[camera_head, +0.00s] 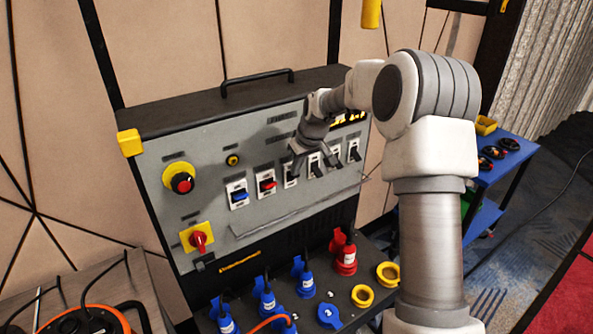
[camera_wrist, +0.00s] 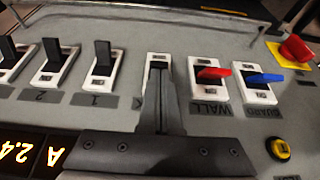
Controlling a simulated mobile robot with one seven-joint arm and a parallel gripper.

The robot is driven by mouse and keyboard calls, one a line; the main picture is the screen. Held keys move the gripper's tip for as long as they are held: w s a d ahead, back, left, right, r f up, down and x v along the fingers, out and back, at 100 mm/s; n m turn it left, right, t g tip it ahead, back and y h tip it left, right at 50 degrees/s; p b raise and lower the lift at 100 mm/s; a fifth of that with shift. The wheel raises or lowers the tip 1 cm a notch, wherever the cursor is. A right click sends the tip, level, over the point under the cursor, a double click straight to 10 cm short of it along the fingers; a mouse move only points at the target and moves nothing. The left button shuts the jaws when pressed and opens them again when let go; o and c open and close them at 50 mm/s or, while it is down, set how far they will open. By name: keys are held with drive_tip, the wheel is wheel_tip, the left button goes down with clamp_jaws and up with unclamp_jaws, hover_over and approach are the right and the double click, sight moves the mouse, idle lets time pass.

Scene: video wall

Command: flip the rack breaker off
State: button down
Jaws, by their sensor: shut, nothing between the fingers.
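The rack breaker is the third switch from the left on the grey panel (camera_head: 215,160), right of the red one. Its white plate (camera_head: 291,181) shows below my gripper (camera_head: 296,160). In the wrist view, which sees the panel upside down, the plate (camera_wrist: 158,56) shows past the fingertips. My gripper (camera_wrist: 158,68) is shut and empty, with its fingers over this breaker. The fingers hide its lever and most of its label, where only a "K" shows. I cannot tell the lever's position or whether the fingers touch it.
The blue-lever GUARD breaker (camera_wrist: 262,79) and red-lever WALL breaker (camera_wrist: 210,75) stand on one side. Black-lever breakers, including number 1 (camera_wrist: 101,62), stand close on the other. A thin rail (camera_head: 300,208) runs below the row. Plugs and sockets (camera_head: 345,250) fill the lower ledge.

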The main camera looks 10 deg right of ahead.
drive_tip(key=shift+s+d+f+t+y+b, duration=0.2)
drive_tip(key=shift+f+t+b, duration=0.25)
drive_tip(key=shift+b, duration=1.1)
drive_tip(key=shift+s+d+f+t+y+b, duration=0.15)
drive_tip(key=shift+f+t+b, duration=0.3)
drive_tip(key=shift+b, duration=1.1)
drive_tip(key=t+b, duration=0.1)
drive_tip(key=b, duration=0.5)
drive_tip(key=s+t+y+b, duration=0.1)
drive_tip(key=t+b, duration=0.1)
drive_tip(key=b, duration=0.4)
drive_tip(key=shift+f+y, duration=0.25)
drive_tip(key=shift+f, duration=0.1)
drive_tip(key=shift+r, duration=0.15)
drive_tip(key=shift+s+r, duration=0.1)
drive_tip(key=shift+r, duration=0.55)
drive_tip(key=shift+r, duration=0.1)
